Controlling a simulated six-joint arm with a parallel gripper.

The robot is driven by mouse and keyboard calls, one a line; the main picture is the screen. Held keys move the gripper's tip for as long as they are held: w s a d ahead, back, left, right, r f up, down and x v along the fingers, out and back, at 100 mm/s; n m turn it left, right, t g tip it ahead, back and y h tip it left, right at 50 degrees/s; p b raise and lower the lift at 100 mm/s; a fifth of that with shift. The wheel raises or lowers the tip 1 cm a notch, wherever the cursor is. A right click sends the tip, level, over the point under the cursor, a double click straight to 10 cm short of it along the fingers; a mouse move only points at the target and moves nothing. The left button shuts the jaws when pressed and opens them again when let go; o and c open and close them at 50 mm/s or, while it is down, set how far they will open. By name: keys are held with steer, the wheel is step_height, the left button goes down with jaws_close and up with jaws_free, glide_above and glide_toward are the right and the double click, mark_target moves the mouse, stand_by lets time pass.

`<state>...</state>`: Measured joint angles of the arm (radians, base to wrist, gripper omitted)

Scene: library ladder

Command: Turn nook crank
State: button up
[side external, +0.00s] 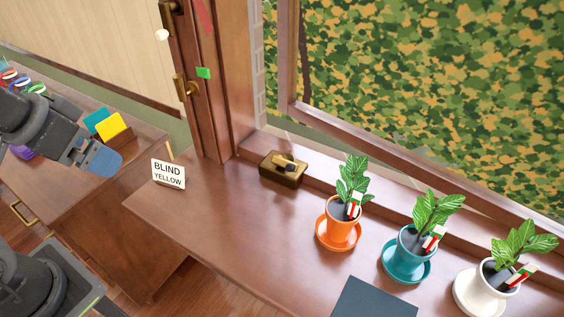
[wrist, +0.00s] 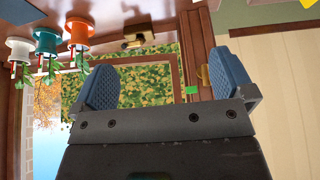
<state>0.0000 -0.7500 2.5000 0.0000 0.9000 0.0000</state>
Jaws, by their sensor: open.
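A small brass box with a dark-and-brass crank handle (side external: 284,168) sits at the back of the wooden desk, against the window ledge. It also shows, upside down, in the wrist view near the top (wrist: 137,40). My gripper (side external: 98,158) is at the left of the side view, above the lower cabinet and well apart from the crank. In the wrist view my gripper (wrist: 165,72) has its two blue pads spread wide with nothing between them.
A "BLIND YELLOW" card (side external: 168,174) stands at the desk's left corner. Potted plants in orange (side external: 338,232), teal (side external: 405,263) and white (side external: 484,287) pots line the right side. A dark flat pad (side external: 372,299) lies in front. Clear desk lies between card and orange pot.

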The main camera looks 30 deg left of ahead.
steer(key=n+t, duration=0.3)
steer(key=n, duration=3.3)
glide_above(285, 161)
steer(key=s, duration=0.9)
step_height(285, 161, down, 13)
steer(key=x, duration=1.3)
steer(key=shift+w+a+f, duration=0.1)
steer(key=shift+w+f, duration=0.05)
